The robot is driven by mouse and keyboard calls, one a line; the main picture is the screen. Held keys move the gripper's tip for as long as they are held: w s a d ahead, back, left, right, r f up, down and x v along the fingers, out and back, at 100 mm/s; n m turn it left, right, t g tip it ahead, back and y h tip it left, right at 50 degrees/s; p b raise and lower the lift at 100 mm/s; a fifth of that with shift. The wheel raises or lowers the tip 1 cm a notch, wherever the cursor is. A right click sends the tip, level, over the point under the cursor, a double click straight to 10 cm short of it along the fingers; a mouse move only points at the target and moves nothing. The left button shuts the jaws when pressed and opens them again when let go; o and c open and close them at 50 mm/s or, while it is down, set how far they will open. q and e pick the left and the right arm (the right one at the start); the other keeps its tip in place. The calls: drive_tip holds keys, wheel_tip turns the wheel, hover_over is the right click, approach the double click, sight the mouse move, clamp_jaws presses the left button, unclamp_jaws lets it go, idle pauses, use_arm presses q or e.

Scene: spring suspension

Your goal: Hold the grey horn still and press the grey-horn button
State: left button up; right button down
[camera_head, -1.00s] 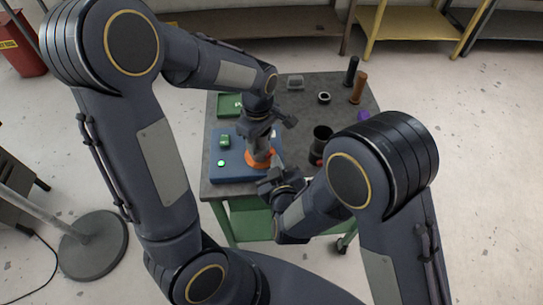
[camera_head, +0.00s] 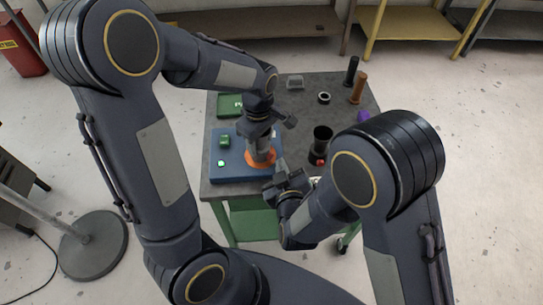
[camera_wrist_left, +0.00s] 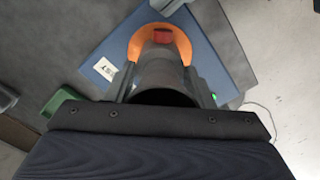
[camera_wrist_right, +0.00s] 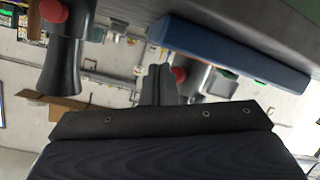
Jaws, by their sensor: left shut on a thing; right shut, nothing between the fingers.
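The grey horn (camera_head: 262,150) stands upright in an orange ring (camera_head: 259,163) on a blue board (camera_head: 236,177). My left gripper (camera_head: 260,139) is shut around it from above; the left wrist view shows the horn's dark mouth (camera_wrist_left: 162,97) between the fingers. The horn's red button (camera_wrist_left: 162,36) shows beyond it, low by the orange ring. My right gripper (camera_head: 281,166) is shut and empty, to the right of the horn's base. In the right wrist view its closed fingertips (camera_wrist_right: 158,72) appear just left of the red button (camera_wrist_right: 180,74); contact cannot be told.
A black horn (camera_head: 322,138) with a red button (camera_head: 319,162) stands right of the right gripper. A brown cylinder (camera_head: 357,88), black cylinder (camera_head: 351,71) and dark ring (camera_head: 324,98) stand farther back.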

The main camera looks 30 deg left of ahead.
drive_tip(key=shift+s+d+f, duration=0.1)
drive_tip(key=shift+s+d, duration=0.1)
drive_tip(key=shift+d, duration=0.6)
drive_tip(key=shift+s+d+r, duration=0.1)
drive_tip(key=shift+s+d, duration=0.05)
drive_tip(key=shift+d, duration=0.7)
drive_tip(key=shift+s+d+f, duration=0.1)
drive_tip(key=shift+s+d, duration=0.1)
drive_tip(key=shift+d, duration=0.6)
use_arm(q)
drive_tip(key=o, duration=1.2)
drive_tip(key=shift+c, duration=0.2)
